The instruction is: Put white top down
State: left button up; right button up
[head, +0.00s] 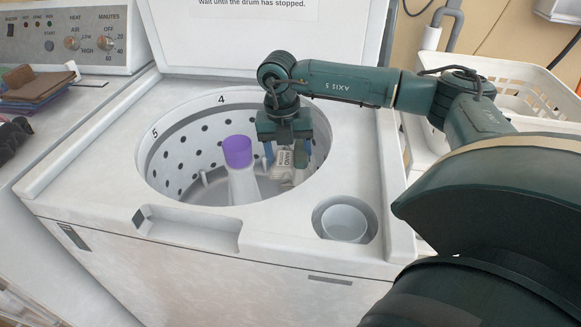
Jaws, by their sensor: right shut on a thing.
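A white top-loading washer (60,200) stands with its drum (185,150) open. Its white lid (190,40) stands raised at the back, with a printed notice on it. My right gripper (285,158) reaches down into the right side of the drum opening. It is shut on a small pale thing (284,168) with dark lettering, held between its fingers; its lower part is hard to make out. A white agitator with a purple cap (237,151) stands in the drum, left of the gripper. My left gripper is out of view.
A white cup (344,222) sits in a round recess at the washer's front right. A white basket (520,75) stands to the right, behind my right arm. Folded cloths (35,85) lie at the left, below a control panel (70,40).

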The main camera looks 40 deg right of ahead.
aim_at(293, 169)
jog(key=shift+m, duration=0.8)
jog(key=f, duration=0.2)
jog(key=d+f, duration=0.1)
jog(key=f, duration=0.2)
jog(key=shift+s+d+f+b, duration=0.1)
jog(key=shift+b, duration=0.2)
jog(key=shift+f, duration=3.05)
jog(key=shift+f+b, duration=0.1)
jog(key=shift+b, duration=0.2)
jog(key=shift+f, duration=0.35)
jog(key=shift+f+b, duration=0.15)
jog(key=shift+b, duration=0.15)
jog(key=o, duration=1.5)
